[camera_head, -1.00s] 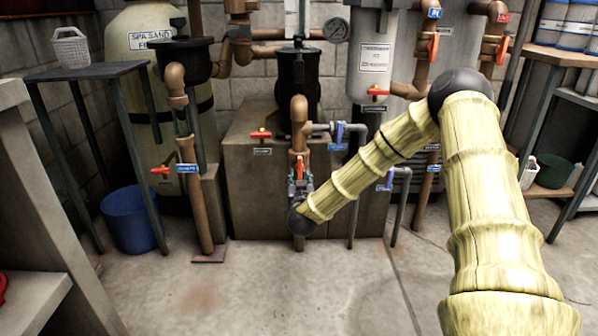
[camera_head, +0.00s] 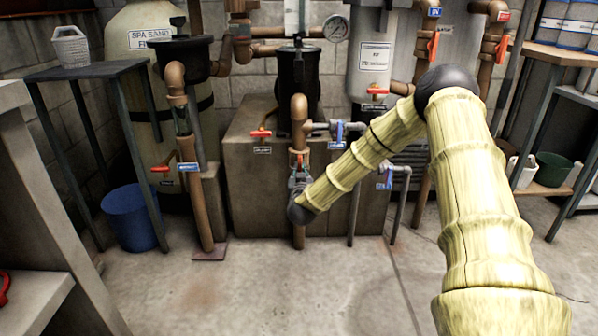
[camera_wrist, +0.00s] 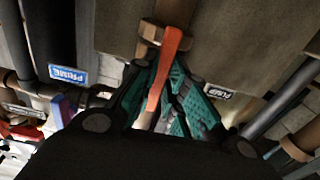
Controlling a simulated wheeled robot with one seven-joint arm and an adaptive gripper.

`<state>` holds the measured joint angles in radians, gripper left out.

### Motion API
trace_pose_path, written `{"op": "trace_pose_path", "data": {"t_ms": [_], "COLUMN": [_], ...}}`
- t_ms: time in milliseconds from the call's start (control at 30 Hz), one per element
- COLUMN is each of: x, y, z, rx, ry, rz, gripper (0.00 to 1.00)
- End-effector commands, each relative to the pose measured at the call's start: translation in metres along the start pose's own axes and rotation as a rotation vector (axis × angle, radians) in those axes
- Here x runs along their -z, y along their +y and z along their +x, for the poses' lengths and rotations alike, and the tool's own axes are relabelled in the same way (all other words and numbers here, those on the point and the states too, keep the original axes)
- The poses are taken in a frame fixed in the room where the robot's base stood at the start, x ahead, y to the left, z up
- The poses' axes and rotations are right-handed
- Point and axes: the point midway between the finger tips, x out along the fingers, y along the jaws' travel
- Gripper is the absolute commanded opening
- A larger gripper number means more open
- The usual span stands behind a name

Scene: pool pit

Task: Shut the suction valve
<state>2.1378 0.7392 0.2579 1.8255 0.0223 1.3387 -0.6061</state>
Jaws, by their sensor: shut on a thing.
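The suction valve appears to be the one on the brown upright pipe (camera_head: 299,112) in the middle, though its label is too small to read. Its orange-red lever (camera_wrist: 168,68) runs roughly up and down in the wrist view, slightly tilted. My gripper (camera_head: 299,180) is at this lever, low on the pipe in front of the concrete block. In the wrist view its green-padded fingers (camera_wrist: 160,98) stand on both sides of the lever and are shut on it. The fingers and wrist hide the lever's lower end and much of the valve body.
A blue-handled valve (camera_head: 339,134) sits on grey piping just right, with a PRIME tag (camera_wrist: 68,75) in the wrist view. A blue bucket (camera_head: 130,217) stands left. The front floor is clear.

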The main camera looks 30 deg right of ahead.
Motion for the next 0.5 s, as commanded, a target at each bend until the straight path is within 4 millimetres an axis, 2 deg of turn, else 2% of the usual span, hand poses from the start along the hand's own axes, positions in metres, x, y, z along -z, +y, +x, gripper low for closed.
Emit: {"op": "trace_pose_path", "data": {"t_ms": [333, 500], "x": [-0.0003, -0.0018], "y": [0.0001, 0.0009], "z": [-0.0001, -0.0001], "rx": [0.0, -0.002], "ry": [0.0, -0.001], "rz": [0.006, 0.135], "gripper": [0.0, 0.0]}}
